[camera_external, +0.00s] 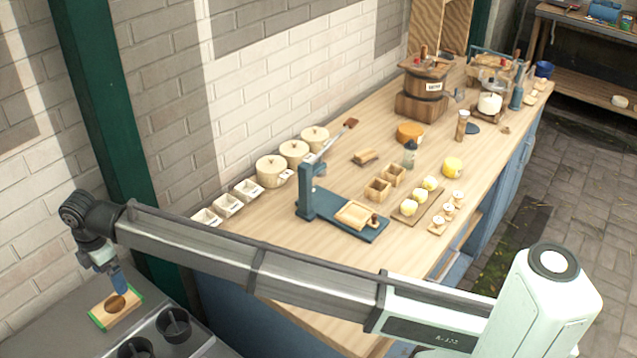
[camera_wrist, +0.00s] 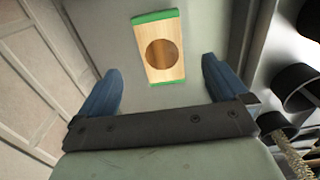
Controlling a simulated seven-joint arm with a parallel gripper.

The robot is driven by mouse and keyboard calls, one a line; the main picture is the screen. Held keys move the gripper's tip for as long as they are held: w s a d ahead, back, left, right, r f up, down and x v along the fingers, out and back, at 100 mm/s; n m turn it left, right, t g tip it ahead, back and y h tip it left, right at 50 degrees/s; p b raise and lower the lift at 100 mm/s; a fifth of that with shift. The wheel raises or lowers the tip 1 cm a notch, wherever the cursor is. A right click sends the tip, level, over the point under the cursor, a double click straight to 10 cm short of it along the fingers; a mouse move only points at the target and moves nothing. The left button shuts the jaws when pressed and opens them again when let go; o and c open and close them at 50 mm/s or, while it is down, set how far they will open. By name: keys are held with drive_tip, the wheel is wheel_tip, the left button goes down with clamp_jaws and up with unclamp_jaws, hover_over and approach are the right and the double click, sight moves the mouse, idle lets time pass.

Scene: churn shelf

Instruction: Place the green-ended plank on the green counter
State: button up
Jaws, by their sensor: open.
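The green-ended plank (camera_external: 103,318) is a short pale wood block with green ends and a round brown patch in its middle. It lies flat on a grey surface (camera_external: 62,325) at the lower left of the external view. My gripper (camera_external: 119,286) is over the plank, its blue fingers pointing down. In the wrist view, the plank (camera_wrist: 151,70) is ahead of and between the two open fingers of my gripper (camera_wrist: 160,70), with nothing gripped. Finger contact with the plank cannot be told. I cannot make out a clearly green counter.
Dark round cups (camera_external: 173,322) stand right of the plank. A brick wall (camera_external: 160,110) and green post (camera_external: 105,120) are behind. The long wooden worktop (camera_external: 300,270) bears pots, white boxes, a blue-green press (camera_external: 308,190), small blocks and a barrel churn (camera_external: 425,90).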

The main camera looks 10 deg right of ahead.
drive_tip(key=shift+r, duration=1.75)
